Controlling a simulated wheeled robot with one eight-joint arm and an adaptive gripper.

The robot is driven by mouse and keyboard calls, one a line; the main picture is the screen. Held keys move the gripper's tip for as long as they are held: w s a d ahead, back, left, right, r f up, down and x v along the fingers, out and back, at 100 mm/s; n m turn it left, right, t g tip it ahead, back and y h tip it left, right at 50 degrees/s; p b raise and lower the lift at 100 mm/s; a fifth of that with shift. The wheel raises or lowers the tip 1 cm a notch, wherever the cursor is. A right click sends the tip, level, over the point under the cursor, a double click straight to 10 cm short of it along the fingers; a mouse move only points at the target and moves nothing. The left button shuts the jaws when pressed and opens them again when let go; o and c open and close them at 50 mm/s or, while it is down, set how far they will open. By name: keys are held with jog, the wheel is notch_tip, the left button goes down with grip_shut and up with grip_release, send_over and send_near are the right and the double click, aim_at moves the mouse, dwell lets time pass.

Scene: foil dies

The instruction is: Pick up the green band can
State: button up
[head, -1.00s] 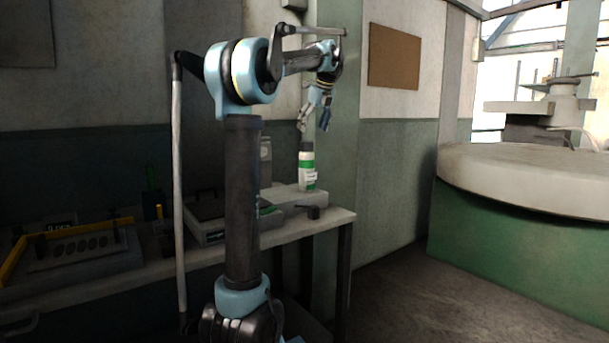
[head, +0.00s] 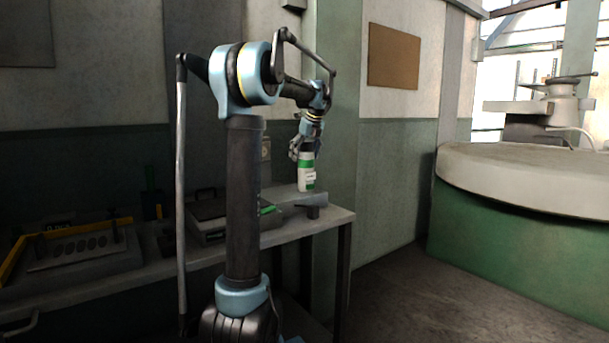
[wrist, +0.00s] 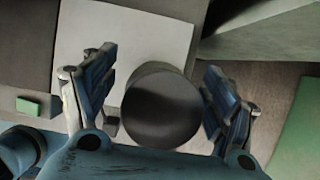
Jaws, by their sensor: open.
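My gripper (head: 305,149) is above and around the can's top in the head view, pointing down. The can's dark top is partly hidden by the fingers in the head view.
A grey case (head: 207,220) stands to the left, with a yellow-edged tray (head: 80,262) farther left. The wall is close behind.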

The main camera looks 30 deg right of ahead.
jog(key=shift+w+f, duration=0.25)
jog(key=shift+f, duration=0.45)
jog(key=shift+c, duration=0.3)
grip_shut()
